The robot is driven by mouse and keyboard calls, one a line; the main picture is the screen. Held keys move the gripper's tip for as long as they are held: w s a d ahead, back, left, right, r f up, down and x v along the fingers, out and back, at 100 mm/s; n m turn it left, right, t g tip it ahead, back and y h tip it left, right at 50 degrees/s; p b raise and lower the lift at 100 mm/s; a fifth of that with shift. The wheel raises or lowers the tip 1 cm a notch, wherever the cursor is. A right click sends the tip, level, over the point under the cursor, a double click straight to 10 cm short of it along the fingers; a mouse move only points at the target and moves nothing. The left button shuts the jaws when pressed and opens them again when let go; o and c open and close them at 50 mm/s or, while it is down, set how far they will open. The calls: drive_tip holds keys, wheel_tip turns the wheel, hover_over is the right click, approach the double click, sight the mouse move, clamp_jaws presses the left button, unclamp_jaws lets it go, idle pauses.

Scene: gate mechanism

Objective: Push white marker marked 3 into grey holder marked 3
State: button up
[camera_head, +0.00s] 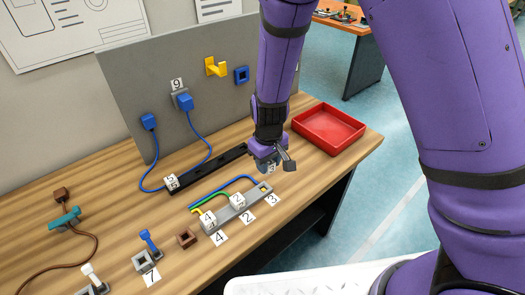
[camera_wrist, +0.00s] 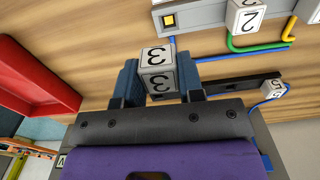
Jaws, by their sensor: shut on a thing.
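The white marker marked 3 (camera_wrist: 157,70) is a white cube held between the two blue fingers of my gripper (camera_wrist: 159,80) in the wrist view. In the head view my gripper (camera_head: 268,163) is above the table, behind the grey holder, and mostly hides the marker. The grey holder (camera_head: 239,208) is a long bar with number labels in front of it. Its slot at the label 3 (camera_head: 270,199) is empty, with a yellow inside that also shows in the wrist view (camera_wrist: 169,20). The marker is apart from the holder. White cubes marked 2 (camera_head: 237,201) and 4 (camera_head: 208,220) sit in the holder.
A red tray (camera_head: 328,130) stands at the back right. A black strip (camera_head: 212,167) with a white cube (camera_head: 171,182) lies behind the holder. Blue, green and yellow cables run behind the holder. A grey panel (camera_head: 140,75) stands at the back.

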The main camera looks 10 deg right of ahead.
drive_tip(key=shift+s+a+r, duration=0.15)
drive_tip(key=shift+s+a, duration=0.05)
drive_tip(key=shift+a, duration=0.35)
drive_tip(key=shift+f, duration=2.9)
drive_tip(key=shift+f, duration=1.1)
drive_tip(key=shift+f, duration=0.15)
drive_tip(key=shift+c, duration=0.3)
drive_tip(key=o, duration=1.1)
wheel_tip(320, 180, up, 11)
drive_tip(key=shift+f, duration=0.1)
